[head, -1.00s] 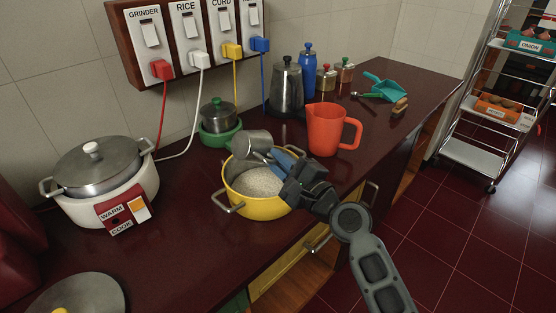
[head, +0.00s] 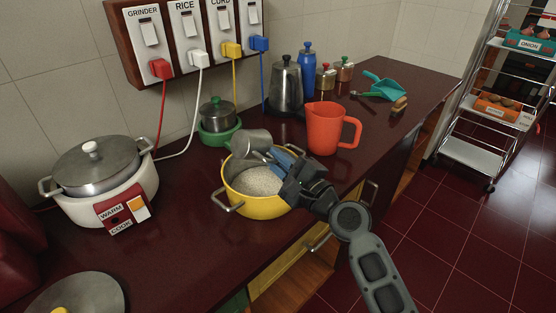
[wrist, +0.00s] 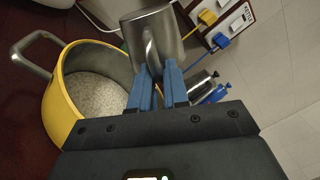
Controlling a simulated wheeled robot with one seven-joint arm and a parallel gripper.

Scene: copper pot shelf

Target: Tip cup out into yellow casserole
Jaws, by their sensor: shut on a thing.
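A steel cup (head: 251,143) is tilted above the back of the yellow casserole (head: 258,207). My gripper (head: 280,158) is shut on the cup's handle, with its blue fingers over the casserole. The wrist view shows the cup (wrist: 152,30) with its handle between the blue fingers (wrist: 158,82). The casserole (wrist: 60,112) is below and to the left there, with pale grains (wrist: 97,85) in it. The grains (head: 258,181) also show in the head view. The inside of the cup is hidden in both views.
An orange jug (head: 323,130) stands right of the casserole, close to my arm. A green bowl with a lidded steel pot (head: 218,117) is behind it. A white rice cooker (head: 128,187) stands left. The counter between cooker and casserole is clear.

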